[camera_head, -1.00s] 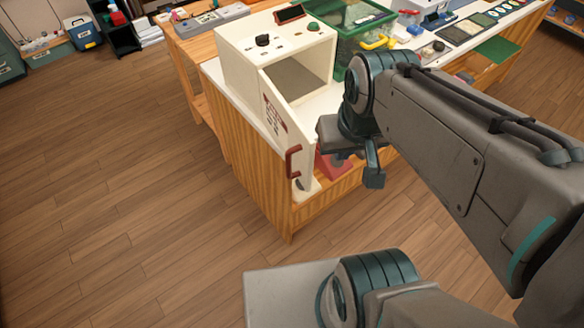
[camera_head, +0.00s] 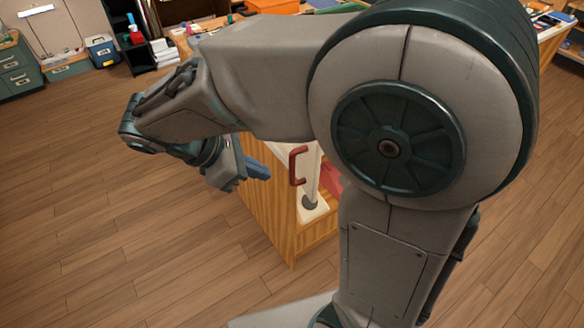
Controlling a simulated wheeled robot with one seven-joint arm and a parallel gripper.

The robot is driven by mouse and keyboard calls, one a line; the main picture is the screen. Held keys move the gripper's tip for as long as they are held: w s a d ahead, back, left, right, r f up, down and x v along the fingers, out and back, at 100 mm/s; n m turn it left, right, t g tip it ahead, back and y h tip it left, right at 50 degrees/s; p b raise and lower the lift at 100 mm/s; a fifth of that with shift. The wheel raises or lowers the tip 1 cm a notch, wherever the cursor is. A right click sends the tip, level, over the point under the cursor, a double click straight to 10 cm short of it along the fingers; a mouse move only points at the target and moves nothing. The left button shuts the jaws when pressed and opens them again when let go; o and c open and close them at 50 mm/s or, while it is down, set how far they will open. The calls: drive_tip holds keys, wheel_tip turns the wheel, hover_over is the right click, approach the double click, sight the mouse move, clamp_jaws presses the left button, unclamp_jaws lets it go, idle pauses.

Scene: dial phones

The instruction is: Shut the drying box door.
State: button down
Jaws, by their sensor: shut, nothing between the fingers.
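The drying box door (camera_head: 312,165) shows only as a narrow white strip below my arm, with its red-brown handle (camera_head: 297,166) on the left. The door's angle is hard to judge, because my arm covers most of it and nearly all of the drying box. My gripper (camera_head: 262,172) is shut and empty. Its blue fingers are left of the handle in the picture, with a small gap between them and the handle in this view. Whether they touch the door is not visible.
The wooden bench (camera_head: 285,225) stands below the box, with a red object (camera_head: 329,172) and a round grey piece (camera_head: 309,201) near its corner. Open wooden floor (camera_head: 110,220) lies to the left. Shelves and a blue case (camera_head: 102,50) stand at the back.

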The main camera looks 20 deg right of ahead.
drive_tip(key=a+f+n+h, duration=0.1)
drive_tip(key=a+n, duration=0.1)
drive_tip(key=b, duration=0.1)
approach(312, 180)
wheel_tip(312, 180, down, 4)
drive_tip(key=d, duration=0.3)
drive_tip(key=shift+s+d+r+t, duration=0.1)
drive_tip(key=shift+d+t, duration=0.15)
drive_tip(key=shift+t, duration=0.05)
drive_tip(key=shift+d, duration=0.35)
drive_tip(key=shift+d, duration=0.1)
